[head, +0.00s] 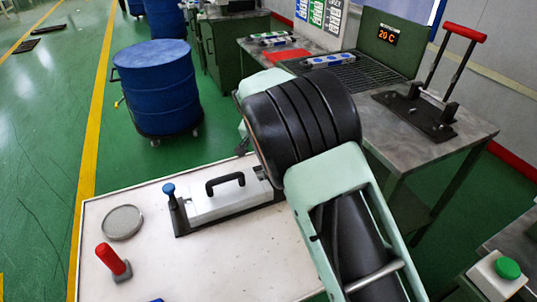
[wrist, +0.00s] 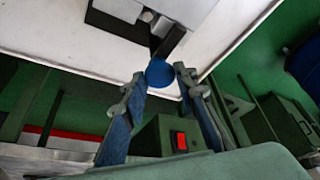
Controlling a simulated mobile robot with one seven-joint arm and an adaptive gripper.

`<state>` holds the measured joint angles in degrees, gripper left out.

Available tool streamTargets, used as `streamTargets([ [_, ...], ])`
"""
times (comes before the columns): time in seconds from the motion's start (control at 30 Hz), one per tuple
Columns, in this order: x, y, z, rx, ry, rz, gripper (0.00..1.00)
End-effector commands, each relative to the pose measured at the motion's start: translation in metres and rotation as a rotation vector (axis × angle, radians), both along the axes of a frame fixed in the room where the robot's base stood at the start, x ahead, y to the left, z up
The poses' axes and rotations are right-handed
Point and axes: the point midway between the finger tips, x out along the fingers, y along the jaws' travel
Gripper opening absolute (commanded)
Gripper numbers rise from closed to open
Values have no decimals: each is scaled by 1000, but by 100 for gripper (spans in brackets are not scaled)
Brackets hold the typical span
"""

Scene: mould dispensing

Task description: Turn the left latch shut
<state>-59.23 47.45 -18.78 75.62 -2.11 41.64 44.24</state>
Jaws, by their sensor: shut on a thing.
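In the head view a pale grey mould (head: 222,197) with a black arched handle lies in a dark base on the white table. A latch with a blue knob (head: 169,190) stands upright at its left end, with no gripper at it. My arm hides the mould's right end. In the wrist view my gripper (wrist: 160,77) has its two fingers closed around a blue knob (wrist: 159,71) on a dark latch lever, beside the mould (wrist: 185,10). My gripper is hidden in the head view, and I cannot tell which latch the task calls left.
The white table (head: 195,272) also holds a grey round disc (head: 123,222) and a red-handled tool (head: 112,260). A blue drum (head: 156,85) stands behind. A metal bench at right carries a red-handled press (head: 432,95) and a display (head: 388,34). A green button (head: 508,268) is at lower right.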

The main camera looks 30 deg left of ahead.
Motion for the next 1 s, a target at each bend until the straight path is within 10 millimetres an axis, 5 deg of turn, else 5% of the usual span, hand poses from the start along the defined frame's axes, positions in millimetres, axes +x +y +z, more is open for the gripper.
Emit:
streamTargets([
  [0.2,0,0,-1,-1,2,-1,3],
  [0.23,0,0,-1,-1,2,-1,30],
  [0.37,0,0,-1,0,2,0,44],
  [0.73,-3,0,6,1,0,0,44],
  [1.0,-21,-1,53,4,-2,2,44],
])
